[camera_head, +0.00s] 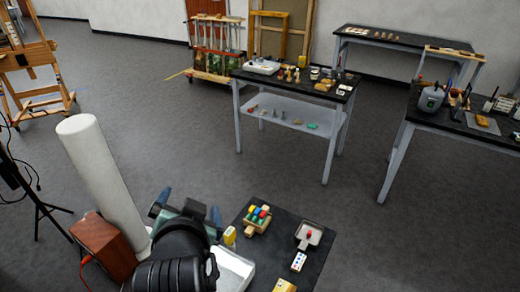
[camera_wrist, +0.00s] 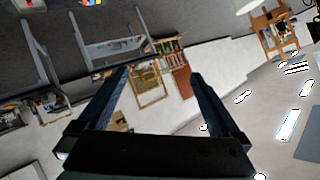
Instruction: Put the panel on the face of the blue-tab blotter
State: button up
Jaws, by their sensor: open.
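My gripper (camera_head: 188,206) shows in the head view just beyond the dark arm, at the left edge of the near table. In the wrist view my gripper (camera_wrist: 160,75) is open, with its two dark blue fingers wide apart and nothing between them. It faces out into the room, away from any tabletop. I cannot make out the panel or the blue-tab blotter for certain. A small flat tan piece (camera_head: 483,121) lies on the right-hand table, but I cannot tell what it is.
The near black table (camera_head: 285,235) holds a wooden block tray (camera_head: 257,220), a grey pan (camera_head: 309,235), a dotted white card (camera_head: 298,262) and a white bin (camera_head: 236,270). A white cylinder (camera_head: 95,165) stands at left. Cluttered tables stand beyond open grey floor (camera_head: 370,235).

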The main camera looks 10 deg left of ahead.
jog(key=d+r+n+t+h, duration=0.1)
jog(key=d+r+t, duration=0.4)
jog(key=r, duration=0.8)
jog(key=d+r+t, duration=0.4)
jog(key=d+r, duration=0.1)
jog(key=r, duration=0.7)
jog(key=s+d+r+t+h, duration=0.1)
jog(key=s+d+r+t, duration=0.2)
jog(key=r, duration=0.5)
jog(key=s+d+r+n+t+h, duration=0.1)
jog(key=s+d+r+t+h, duration=0.1)
jog(key=s+d+r+t, duration=0.2)
notch_tip(320, 180, up, 4)
jog(key=shift+s+d+f+h, duration=0.1)
jog(key=shift+s+d+h, duration=0.2)
jog(key=shift+s, duration=0.8)
jog(key=shift+f, duration=0.15)
